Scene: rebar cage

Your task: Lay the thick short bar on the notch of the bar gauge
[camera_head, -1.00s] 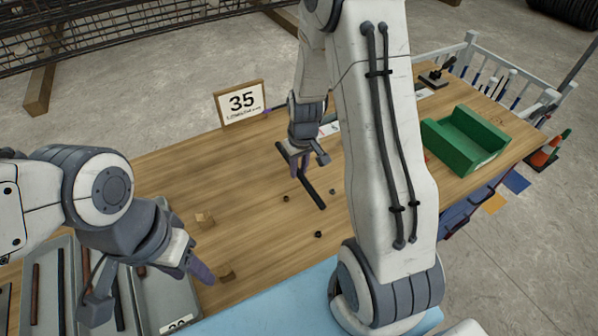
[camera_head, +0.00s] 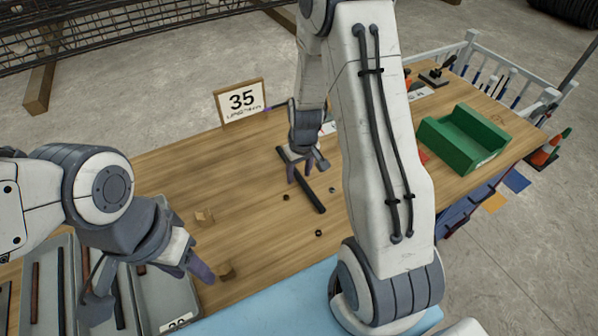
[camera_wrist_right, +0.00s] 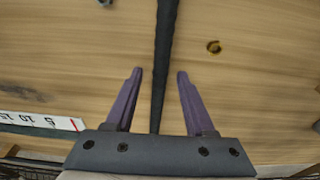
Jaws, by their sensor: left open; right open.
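A dark straight bar (camera_head: 313,193) lies on the wooden table under my right gripper (camera_head: 301,172). In the right wrist view the bar (camera_wrist_right: 165,35) runs lengthwise between the two purple fingers of the open right gripper (camera_wrist_right: 160,72), with a gap on each side. Whether it is the thick short bar I cannot tell for sure. My left gripper (camera_head: 150,283) is open and empty over the trays at the front left. A notched bar gauge cannot be made out; a white scale strip (camera_wrist_right: 35,121) marked 5, 10, 15 shows in the right wrist view.
Grey trays (camera_head: 150,300) with several bars stand at the left. A "35" sign (camera_head: 241,102) stands at the back edge. A green bin (camera_head: 450,148) is at the right.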

